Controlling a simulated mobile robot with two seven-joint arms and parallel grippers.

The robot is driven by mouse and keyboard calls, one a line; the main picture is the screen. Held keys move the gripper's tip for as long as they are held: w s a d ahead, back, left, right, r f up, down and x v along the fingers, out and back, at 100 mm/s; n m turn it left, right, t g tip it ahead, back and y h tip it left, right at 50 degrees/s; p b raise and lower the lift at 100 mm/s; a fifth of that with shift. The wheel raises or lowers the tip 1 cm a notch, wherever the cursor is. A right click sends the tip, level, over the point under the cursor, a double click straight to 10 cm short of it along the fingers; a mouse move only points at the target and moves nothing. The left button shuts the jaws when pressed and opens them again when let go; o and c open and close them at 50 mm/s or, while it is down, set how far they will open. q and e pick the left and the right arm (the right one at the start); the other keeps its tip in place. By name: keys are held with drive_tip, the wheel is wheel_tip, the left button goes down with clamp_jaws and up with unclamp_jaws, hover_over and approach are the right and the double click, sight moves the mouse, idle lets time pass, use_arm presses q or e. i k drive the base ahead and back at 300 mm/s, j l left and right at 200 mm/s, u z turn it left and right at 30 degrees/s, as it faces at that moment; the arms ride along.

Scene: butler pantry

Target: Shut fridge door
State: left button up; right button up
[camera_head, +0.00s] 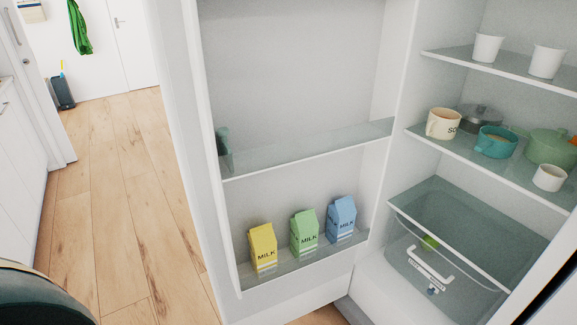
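The white fridge door (290,70) stands wide open, its inner side facing me, to the left of the fridge body. Its lower shelf (300,272) holds a yellow milk carton (263,250), a green one (304,236) and a blue one (341,220). The fridge interior (440,95) is open on the right. Neither gripper shows in the head view. A dark rounded shape at the bottom left corner seems to be part of my own body.
Glass shelves hold white cups (487,47), a cream mug (442,124), a teal mug (495,142) and a green pot (551,147). A clear drawer (440,262) is below. Wooden floor (120,190) is clear left of the door. White cabinets (20,150) line the far left.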

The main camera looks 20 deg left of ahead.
sight(308, 94)
drive_tip(key=k+z, duration=0.2)
drive_tip(key=z, duration=0.25)
drive_tip(key=k+l+z, duration=0.1)
drive_tip(key=z, duration=0.3)
drive_tip(key=j+z, duration=0.4)
drive_tip(key=k+j+z, duration=0.2)
drive_tip(key=z, duration=0.2)
drive_tip(key=k+j, duration=0.15)
drive_tip(key=j, duration=0.3)
drive_tip(key=k+j, duration=0.15)
drive_tip(key=j, duration=0.35)
drive_tip(key=k+j, duration=0.2)
drive_tip(key=j, duration=0.25)
drive_tip(key=k+j, duration=0.15)
drive_tip(key=j, duration=0.3)
drive_tip(key=k+j, duration=0.15)
drive_tip(key=j, duration=0.35)
drive_tip(key=k+j, duration=0.15)
drive_tip(key=j, duration=0.3)
drive_tip(key=k+j, duration=0.15)
drive_tip(key=j, duration=0.35)
drive_tip(key=k+j, duration=0.15)
drive_tip(key=j, duration=0.3)
drive_tip(key=z, duration=1.15)
drive_tip(key=k, duration=0.05)
